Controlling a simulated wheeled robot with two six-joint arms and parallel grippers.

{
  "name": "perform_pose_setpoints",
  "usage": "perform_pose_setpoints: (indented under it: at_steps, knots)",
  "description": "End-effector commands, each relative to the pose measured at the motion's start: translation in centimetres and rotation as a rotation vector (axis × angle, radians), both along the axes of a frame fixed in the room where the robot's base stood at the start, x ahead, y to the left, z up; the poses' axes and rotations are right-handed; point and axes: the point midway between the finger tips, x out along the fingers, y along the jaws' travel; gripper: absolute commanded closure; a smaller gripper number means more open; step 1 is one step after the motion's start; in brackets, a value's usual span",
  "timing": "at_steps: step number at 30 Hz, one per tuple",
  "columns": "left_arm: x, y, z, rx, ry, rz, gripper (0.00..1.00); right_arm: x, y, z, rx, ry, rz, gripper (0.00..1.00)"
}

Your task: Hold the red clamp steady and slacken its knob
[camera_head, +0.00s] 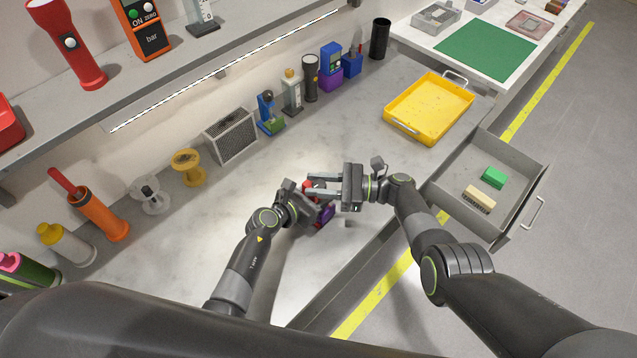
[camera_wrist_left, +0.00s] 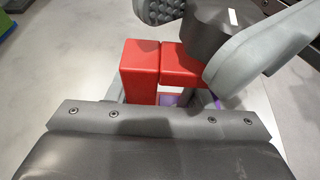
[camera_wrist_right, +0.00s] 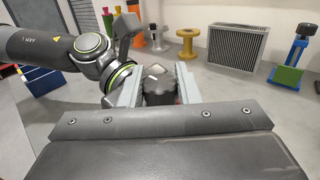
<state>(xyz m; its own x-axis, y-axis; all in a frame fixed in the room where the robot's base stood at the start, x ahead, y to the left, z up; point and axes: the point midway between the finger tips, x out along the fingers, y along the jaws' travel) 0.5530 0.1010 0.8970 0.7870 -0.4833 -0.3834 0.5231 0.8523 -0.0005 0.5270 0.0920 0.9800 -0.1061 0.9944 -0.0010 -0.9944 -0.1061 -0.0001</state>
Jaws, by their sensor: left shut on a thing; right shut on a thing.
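The red clamp (camera_head: 307,188) is mostly hidden by my grippers in the head view. In the left wrist view its red body (camera_wrist_left: 140,70) shows as two blocks side by side. My left gripper (camera_head: 312,207) is shut on this body. The knob (camera_wrist_left: 218,28) is dark with a white mark and sits beside the red blocks. My right gripper (camera_head: 313,186) is shut on the knob, with one finger on each side. In the right wrist view the knob (camera_wrist_right: 158,86) lies between the right fingers.
A purple part (camera_head: 326,214) shows under the grippers. A yellow tray (camera_head: 388,122) stands on the bench at the back right. An open drawer (camera_head: 450,205) holds a green block (camera_head: 494,177) and a brush (camera_head: 479,199). Spools and a grey grille box (camera_head: 230,136) line the wall.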

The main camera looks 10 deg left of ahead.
Motion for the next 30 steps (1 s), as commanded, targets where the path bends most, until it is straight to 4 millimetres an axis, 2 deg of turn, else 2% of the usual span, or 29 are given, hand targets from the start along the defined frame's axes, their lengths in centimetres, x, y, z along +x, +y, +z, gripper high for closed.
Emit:
perform_pose_setpoints:
  at_steps: [1,2,7,17,22,30]
  knots:
    - [0.0,0.0,0.0,0.002,0.0,-0.001,0.9,0.0,0.0,0.0,0.0,0.001,0.0,0.93]
    - [0.0,0.0,0.0,0.002,0.0,-0.001,0.9,0.0,0.0,0.0,0.0,0.001,0.0,0.69]
    - [0.0,0.0,0.0,0.002,0.0,-0.001,0.9,0.0,0.0,0.0,0.0,0.001,0.0,0.48]
    - [0.0,0.0,0.0,0.002,0.0,0.0,0.9,0.1,-0.4,0.0,0.0,0.0,-0.002,0.48]
    - [0.0,0.0,0.0,0.002,0.0,0.0,0.9,0.3,-2.8,-0.1,-0.001,-0.001,-0.004,0.48]
    - [0.0,0.0,0.0,0.002,0.0,0.001,0.9,0.9,-8.5,-0.1,-0.002,0.0,-0.002,0.48]
